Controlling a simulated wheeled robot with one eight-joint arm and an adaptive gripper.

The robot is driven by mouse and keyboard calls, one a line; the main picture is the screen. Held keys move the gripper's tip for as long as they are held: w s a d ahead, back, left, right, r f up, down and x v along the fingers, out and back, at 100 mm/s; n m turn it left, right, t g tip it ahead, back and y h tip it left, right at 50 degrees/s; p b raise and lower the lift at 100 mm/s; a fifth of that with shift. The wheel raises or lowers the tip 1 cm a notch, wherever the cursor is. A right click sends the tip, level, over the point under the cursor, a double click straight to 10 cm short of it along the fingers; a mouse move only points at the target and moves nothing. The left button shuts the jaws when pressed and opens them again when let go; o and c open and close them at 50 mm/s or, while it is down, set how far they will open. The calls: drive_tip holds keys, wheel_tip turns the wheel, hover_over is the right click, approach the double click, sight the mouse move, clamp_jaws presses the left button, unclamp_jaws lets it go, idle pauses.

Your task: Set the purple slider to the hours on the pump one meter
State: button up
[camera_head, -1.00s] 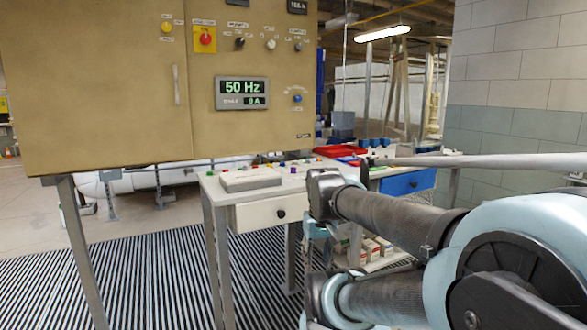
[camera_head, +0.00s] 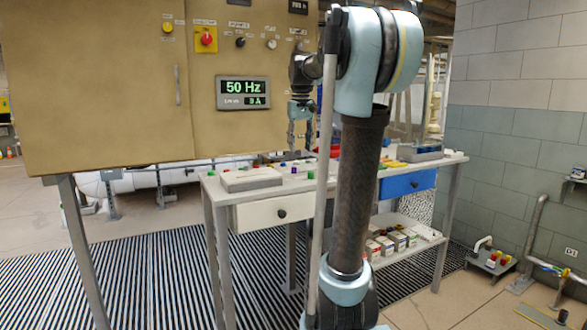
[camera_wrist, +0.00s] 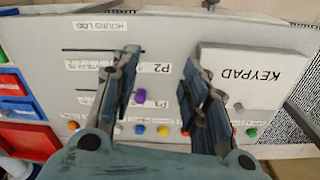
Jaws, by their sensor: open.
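In the wrist view the purple slider (camera_wrist: 140,96) stands on the panel between my open fingers, close to the left one. It lies in line with the P1 slot (camera_wrist: 92,90). A small purple spot, probably the same slider, shows in the head view (camera_head: 311,174). My gripper (camera_wrist: 165,85) is open and empty, pointing down over the panel. In the head view my gripper (camera_head: 300,142) hangs above the table. A small display (camera_head: 298,6) at the cabinet's top edge is cut off, its reading unclear; whether it is the pump one meter cannot be told.
The KEYPAD plate (camera_wrist: 245,75) lies right of my fingers. A darker P2 slot (camera_wrist: 92,50) runs beside P1, under the HOURS LOG label (camera_wrist: 97,27). Coloured buttons line the edge nearest my wrist. The brown cabinet (camera_head: 100,80) stands left of my arm.

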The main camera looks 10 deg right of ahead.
wheel_tip(320, 180, up, 6)
hover_over(294, 170)
drive_tip(key=w, duration=0.1)
drive_tip(key=shift+g, duration=0.3)
wheel_tip(294, 170, down, 18)
drive_tip(key=shift+w+d+r, duration=0.1)
drive_tip(key=shift+d+r, duration=0.05)
drive_tip(key=shift+r, duration=0.1)
clamp_jaws()
drive_tip(key=shift+d, duration=0.1)
